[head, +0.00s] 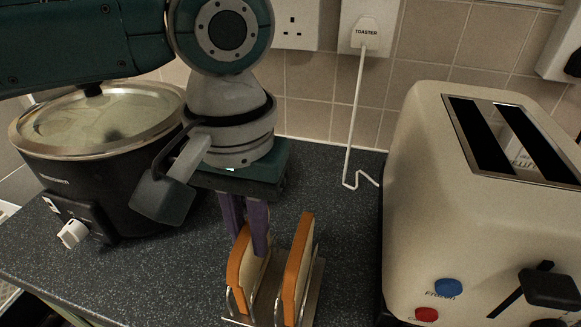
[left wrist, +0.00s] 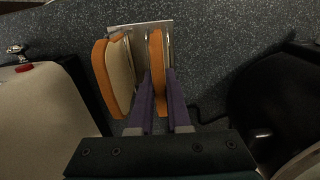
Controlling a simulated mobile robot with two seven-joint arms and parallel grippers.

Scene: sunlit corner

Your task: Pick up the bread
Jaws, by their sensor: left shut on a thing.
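Two slices of bread with orange-brown crusts stand upright in a small metal rack (head: 312,300) on the dark worktop. My left gripper (head: 256,252) points down from above, its purple fingers shut on the left bread slice (head: 237,277). That slice is still between the rack's wires. The other bread slice (head: 298,268) stands to its right, apart from the fingers. In the left wrist view, the gripped slice (left wrist: 156,47) is between the fingers, and the other slice (left wrist: 118,72) leans outward at the left. My right gripper is not in view.
A cream toaster (head: 425,200) with two empty-looking slots stands at the right. A black slow cooker (head: 90,180) with a glass lid stands at the left, close to my left wrist. A white cable (head: 354,120) hangs from a wall plug behind. Speckled worktop (head: 345,235) is clear between rack and toaster.

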